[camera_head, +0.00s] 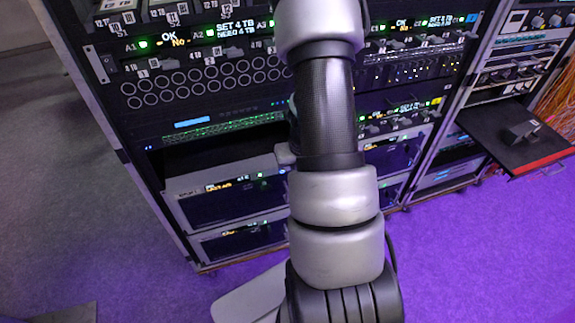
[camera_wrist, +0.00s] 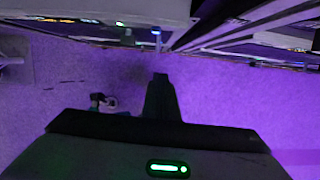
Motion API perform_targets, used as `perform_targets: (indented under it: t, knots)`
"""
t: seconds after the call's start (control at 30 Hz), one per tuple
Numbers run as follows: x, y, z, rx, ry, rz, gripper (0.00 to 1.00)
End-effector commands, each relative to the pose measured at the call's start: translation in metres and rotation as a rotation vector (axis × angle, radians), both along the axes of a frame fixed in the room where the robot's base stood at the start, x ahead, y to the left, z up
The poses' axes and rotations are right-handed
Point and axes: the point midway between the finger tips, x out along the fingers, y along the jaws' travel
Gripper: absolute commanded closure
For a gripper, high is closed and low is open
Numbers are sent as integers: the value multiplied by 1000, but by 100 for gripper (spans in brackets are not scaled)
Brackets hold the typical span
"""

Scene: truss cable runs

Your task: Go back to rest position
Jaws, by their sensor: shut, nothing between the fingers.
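My gripper (camera_wrist: 160,95) shows in the wrist view as a dark finger shape at the middle of the picture, with no object between the fingers. Below it is the dark wrist housing with a lit green indicator. Beyond the fingers lies purple-lit floor, with rack parts along the top of the view. In the head view my grey and black arm rises through the middle, in front of the equipment rack (camera_head: 200,88). The gripper itself is not visible in the head view.
A second rack (camera_head: 505,70) stands at the right, with an open dark drawer (camera_head: 485,128) holding a small dark block and orange cables beside it. An open dark bay (camera_head: 215,152) is in the main rack. Floor is clear at left (camera_head: 60,180) and lower right (camera_head: 480,250).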

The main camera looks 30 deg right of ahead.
Motion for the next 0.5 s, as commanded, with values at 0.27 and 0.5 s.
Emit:
perform_targets:
  t: [0.27,0.5]
  knots:
    - [2,0,8,-3,-10,-16,100]
    - [45,-11,119,-39,-236,-423,100]
